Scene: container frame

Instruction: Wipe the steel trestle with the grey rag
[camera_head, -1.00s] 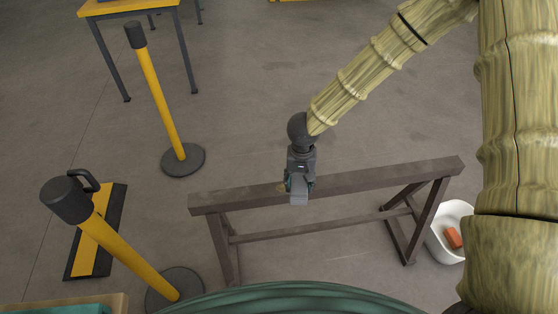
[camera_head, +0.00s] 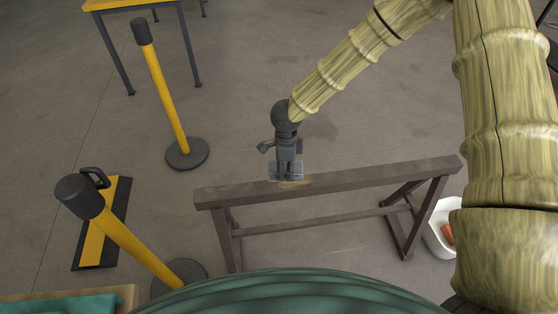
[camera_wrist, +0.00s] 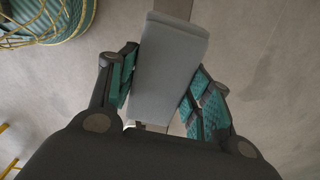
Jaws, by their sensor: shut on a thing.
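The steel trestle (camera_head: 385,175) is a dark brownish sawhorse with a long top beam and splayed legs, in the middle of the head view. A tan stain (camera_head: 297,184) shows on its beam, left of the middle. My gripper (camera_head: 286,165) is over the beam's far edge, beside the stain. In the wrist view it is shut on the grey rag (camera_wrist: 168,72), a light grey folded pad between the teal finger pads. The rag also shows in the head view (camera_head: 273,172). I cannot tell whether it touches the beam. A bit of the beam (camera_wrist: 173,8) shows beyond the rag.
A white tub (camera_head: 436,241) with an orange block (camera_head: 448,233) stands by the trestle's right legs, partly hidden by my arm. Two yellow posts (camera_head: 166,100) (camera_head: 135,250) and a yellow-black floor piece (camera_head: 104,225) stand left. A yellow-topped table (camera_head: 108,4) is behind.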

